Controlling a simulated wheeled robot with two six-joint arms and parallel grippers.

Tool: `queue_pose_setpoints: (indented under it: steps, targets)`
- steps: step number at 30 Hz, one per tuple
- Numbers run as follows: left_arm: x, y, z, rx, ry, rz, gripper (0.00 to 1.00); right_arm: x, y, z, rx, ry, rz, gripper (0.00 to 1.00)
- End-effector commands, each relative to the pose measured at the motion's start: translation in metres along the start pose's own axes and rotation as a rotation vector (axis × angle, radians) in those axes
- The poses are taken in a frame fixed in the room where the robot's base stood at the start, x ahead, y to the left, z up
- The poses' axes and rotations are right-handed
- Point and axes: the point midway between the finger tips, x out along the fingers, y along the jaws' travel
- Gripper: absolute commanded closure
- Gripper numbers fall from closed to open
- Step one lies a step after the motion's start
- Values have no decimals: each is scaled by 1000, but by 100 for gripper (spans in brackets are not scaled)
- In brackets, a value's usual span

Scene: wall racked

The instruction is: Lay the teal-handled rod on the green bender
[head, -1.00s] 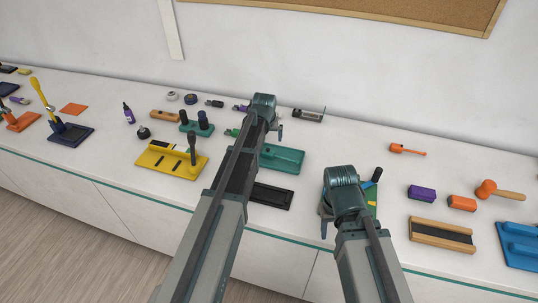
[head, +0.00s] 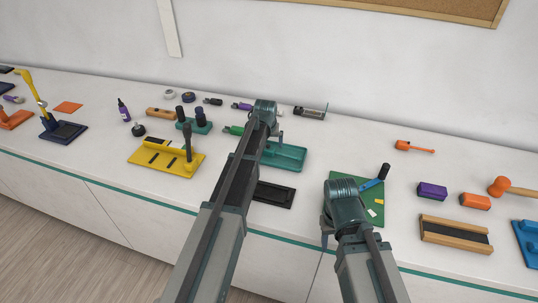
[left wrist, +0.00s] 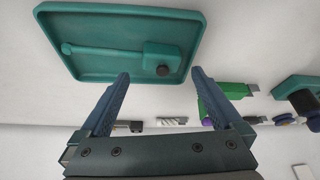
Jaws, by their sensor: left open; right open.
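My left gripper (head: 279,136) is open and empty above the bench, over the far side of a teal tray (head: 299,158). In the left wrist view its fingers (left wrist: 159,88) stand apart, with the tray (left wrist: 55,20) beyond them. A teal mallet-shaped piece (left wrist: 110,50) with a dark end lies in that tray. I cannot tell whether it is the teal-handled rod. A green-handled tool (head: 233,130) lies left of the gripper. A teal-green base with dark posts (head: 203,128) stands further left; whether it is the bender is unclear. My right gripper (head: 326,238) is open, partly hidden by its arm.
A green board (head: 345,183) with a blue lever (head: 371,184) lies beside my right arm. A yellow base (head: 150,154) with a lever and a black tray (head: 275,195) stand near the front edge. Purple (head: 432,191) and orange (head: 474,201) blocks lie right.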

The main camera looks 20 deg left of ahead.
Motion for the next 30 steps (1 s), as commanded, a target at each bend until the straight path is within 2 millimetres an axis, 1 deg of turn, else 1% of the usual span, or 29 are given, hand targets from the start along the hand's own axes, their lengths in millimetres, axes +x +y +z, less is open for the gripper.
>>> queue_pose_setpoints:
  steps: [1,7,10,17,21,23,24,29,30]
  targets:
    - [12,-1,3,0,0,0,0,12,-1,-1,0,0,0,50]
    - [37,-2,4,0,0,0,0,36,-3,-2,1,0,0,50]
    - [41,-2,4,0,0,0,0,39,-4,-2,1,0,0,50]
    - [39,-2,3,0,0,0,0,37,-4,-2,1,0,0,50]
    - [39,-2,3,0,0,0,25,37,-4,-2,1,0,0,50]
    - [39,-2,3,0,0,0,36,37,-4,-2,1,0,0,50]
    - [39,-2,3,0,0,0,43,37,-4,-2,1,0,0,50]
    - [39,-2,3,0,0,0,72,37,-4,-2,1,0,0,50]
    - [39,-2,3,0,0,0,79,37,-4,-2,1,0,0,50]
